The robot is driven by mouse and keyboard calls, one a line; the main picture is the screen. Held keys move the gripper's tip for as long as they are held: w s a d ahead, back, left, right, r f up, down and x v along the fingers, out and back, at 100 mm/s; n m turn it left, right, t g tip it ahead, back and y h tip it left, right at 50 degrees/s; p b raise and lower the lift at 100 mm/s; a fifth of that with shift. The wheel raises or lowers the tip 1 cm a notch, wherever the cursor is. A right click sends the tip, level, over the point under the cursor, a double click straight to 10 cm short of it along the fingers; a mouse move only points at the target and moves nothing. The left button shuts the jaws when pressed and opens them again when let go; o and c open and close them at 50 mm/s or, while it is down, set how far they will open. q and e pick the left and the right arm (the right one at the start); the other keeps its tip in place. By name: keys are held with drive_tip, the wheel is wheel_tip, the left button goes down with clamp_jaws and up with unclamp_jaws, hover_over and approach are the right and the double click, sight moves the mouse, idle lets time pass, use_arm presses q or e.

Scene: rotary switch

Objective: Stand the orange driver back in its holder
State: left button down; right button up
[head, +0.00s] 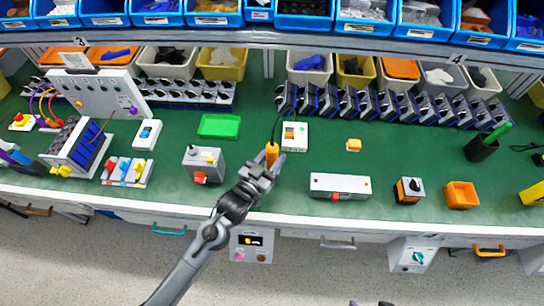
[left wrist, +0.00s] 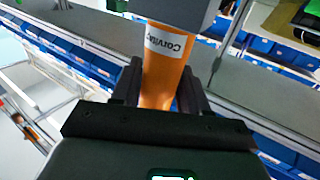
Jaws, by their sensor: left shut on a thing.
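The orange driver (head: 271,153) is upright or nearly so above the green bench, with a thin dark line running up from its top. My left gripper (head: 269,165) is shut on it. In the left wrist view the driver (left wrist: 165,70) is an orange cylinder with a white lettered label, between the dark fingers (left wrist: 165,95). A grey block (left wrist: 180,10) covers its far end there. A white box (head: 294,136) with a small screen and an orange-red part stands just right of the driver. I cannot tell which thing is its holder.
A grey box with a red button (head: 204,163) stands left of the gripper, and a long white box (head: 340,186) stands right. A green tray (head: 219,126) lies behind left. A black cup (head: 481,148) holds a green pen. Small dark tips show at the bottom edge.

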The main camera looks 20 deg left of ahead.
use_arm(q)
drive_tip(key=shift+c, duration=2.4)
unclamp_jaws()
drive_tip(key=shift+f, duration=0.15)
drive_tip(key=s+a+p, duration=0.1)
drive_tip(key=s+a, duration=0.1)
drive_tip(key=s, duration=0.8)
drive_tip(key=shift+s, duration=0.3)
